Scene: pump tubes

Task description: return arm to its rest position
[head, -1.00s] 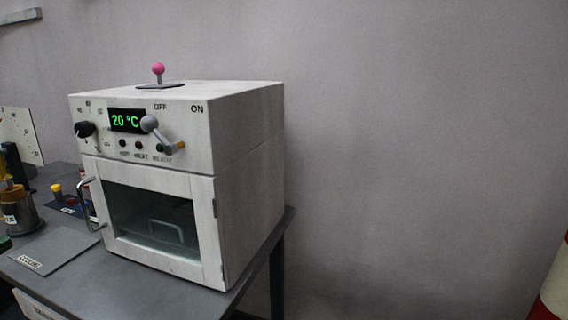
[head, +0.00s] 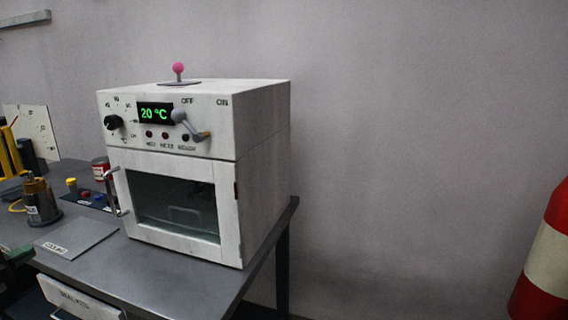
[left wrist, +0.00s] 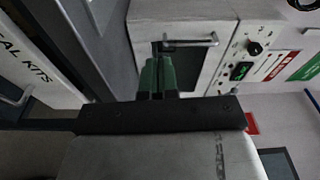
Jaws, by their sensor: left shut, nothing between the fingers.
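My left gripper (head: 24,252) shows only in part at the lower left edge of the head view, low by the bench front. In the left wrist view its green fingers (left wrist: 157,75) are together, with nothing between them. They point towards the white oven (left wrist: 222,12), apparently apart from it. In the head view the oven (head: 265,155) stands on the grey bench with its glass door shut. Its display (head: 155,114) reads 20 °C, and a grey lever (head: 188,124) sits beside it. My right gripper is in neither view.
The bench (head: 190,280) holds a grey plate (head: 75,238), a brass-topped pot (head: 40,202) and several coloured knobs left of the oven. A labelled drawer front (head: 80,298) is below. A red and white cylinder (head: 548,260) stands at far right. Space right of the oven looks clear.

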